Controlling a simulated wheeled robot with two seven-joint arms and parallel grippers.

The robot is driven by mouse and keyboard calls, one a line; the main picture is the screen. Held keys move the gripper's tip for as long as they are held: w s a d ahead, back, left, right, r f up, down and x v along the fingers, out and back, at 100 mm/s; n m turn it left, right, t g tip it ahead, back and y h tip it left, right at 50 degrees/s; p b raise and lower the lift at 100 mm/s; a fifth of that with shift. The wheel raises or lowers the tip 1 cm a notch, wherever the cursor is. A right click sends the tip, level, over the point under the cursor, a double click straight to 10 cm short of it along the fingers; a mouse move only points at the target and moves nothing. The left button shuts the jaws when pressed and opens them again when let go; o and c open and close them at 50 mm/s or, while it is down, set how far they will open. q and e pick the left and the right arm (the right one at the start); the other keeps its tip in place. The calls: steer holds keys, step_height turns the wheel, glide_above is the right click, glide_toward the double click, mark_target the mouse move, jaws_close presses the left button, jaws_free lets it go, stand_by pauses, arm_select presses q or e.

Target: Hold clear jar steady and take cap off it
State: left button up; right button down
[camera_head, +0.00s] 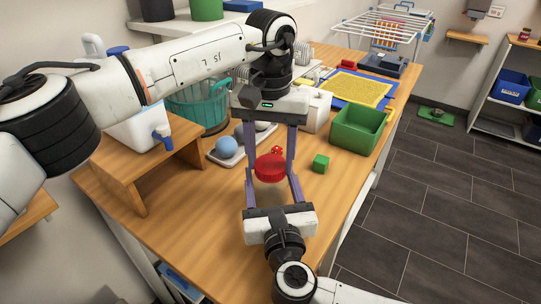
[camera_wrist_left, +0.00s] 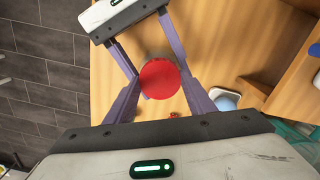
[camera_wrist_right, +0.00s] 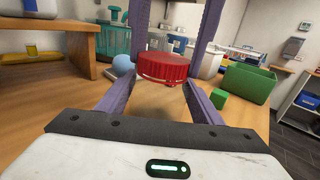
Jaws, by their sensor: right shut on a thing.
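The clear jar (camera_head: 268,192) stands upright on the table, its see-through body hard to make out; its red cap (camera_head: 270,166) is on top. The cap also shows in the left wrist view (camera_wrist_left: 160,80) and the right wrist view (camera_wrist_right: 163,68). My right gripper (camera_head: 271,186) comes in low from the front and is shut on the jar body, a finger on each side. My left gripper (camera_head: 271,172) points down from above. Its fingers straddle the cap, one on each side, close to the rim; it looks open, and contact cannot be told.
A green cube (camera_head: 320,163) and a small red object (camera_head: 277,150) lie near the jar. A green bin (camera_head: 358,130) is to the right. A tray with a blue ball (camera_head: 227,147) and a wooden stand (camera_head: 150,165) are to the left. The table front is clear.

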arm_select(q)
steer(key=n, duration=1.3)
steer(key=shift+r+n, duration=0.1)
steer(key=shift+n, duration=0.2)
steer(key=n, duration=0.8)
steer(key=shift+n, duration=0.3)
steer(key=n, duration=0.6)
steer(key=shift+n, duration=0.3)
steer(key=n, duration=0.6)
steer(key=shift+n, duration=0.3)
steer(key=n, duration=1.3)
steer(key=shift+r, duration=0.1)
steer(key=n, duration=0.5)
steer(key=shift+n, duration=0.4)
steer(key=shift+r, duration=0.15)
steer(key=shift+r, duration=0.95)
